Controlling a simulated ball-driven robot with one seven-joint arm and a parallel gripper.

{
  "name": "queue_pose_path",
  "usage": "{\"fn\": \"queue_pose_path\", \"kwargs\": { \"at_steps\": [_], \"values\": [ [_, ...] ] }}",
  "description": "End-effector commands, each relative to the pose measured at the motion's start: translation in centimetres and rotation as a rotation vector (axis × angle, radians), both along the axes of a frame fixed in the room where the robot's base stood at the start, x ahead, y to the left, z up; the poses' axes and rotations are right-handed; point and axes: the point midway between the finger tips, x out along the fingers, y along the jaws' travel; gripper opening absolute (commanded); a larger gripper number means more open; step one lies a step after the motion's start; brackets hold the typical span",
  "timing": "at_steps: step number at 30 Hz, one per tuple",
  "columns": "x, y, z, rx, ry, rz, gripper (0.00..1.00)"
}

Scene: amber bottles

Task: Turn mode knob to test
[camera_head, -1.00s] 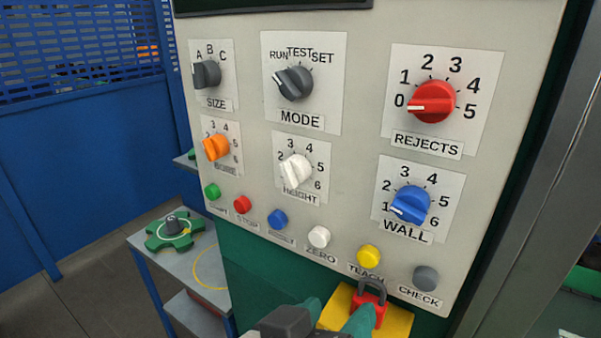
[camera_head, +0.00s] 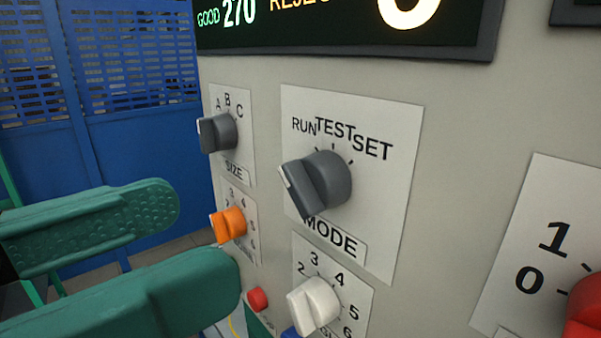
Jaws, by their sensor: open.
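The dark grey mode knob (camera_head: 325,182) sits on a white plate marked RUN, TEST and SET, with MODE below it. Its white-tipped bar points to the left, on the RUN side, away from the TEST label above it. My gripper (camera_head: 200,238) is open and empty at the lower left, with two green fingers. The fingertips are to the left of and below the mode knob in the picture, apart from it. The rest of my gripper is cut off at the left edge.
The dark grey size knob (camera_head: 220,132), orange knob (camera_head: 229,224) and white height knob (camera_head: 314,304) are close to the mode knob. A red button (camera_head: 257,299) is low down. A lit display (camera_head: 340,25) is above.

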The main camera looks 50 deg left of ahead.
Motion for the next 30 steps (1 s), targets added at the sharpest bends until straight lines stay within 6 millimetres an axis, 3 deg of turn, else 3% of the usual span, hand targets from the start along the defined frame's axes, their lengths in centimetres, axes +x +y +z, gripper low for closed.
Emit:
{"fn": "queue_pose_path", "kwargs": {
  "at_steps": [6,12,26,30],
  "values": [
    [4.1,-0.3,0.2,-0.002,0.001,-0.002,0.62],
    [6.8,-0.5,0.1,-0.002,0.001,-0.002,0.62],
    [8.0,-0.6,0.0,-0.001,0.001,0.0,0.62],
    [8.0,-0.6,0.0,-0.001,0.001,0.0,0.49]
  ]
}}
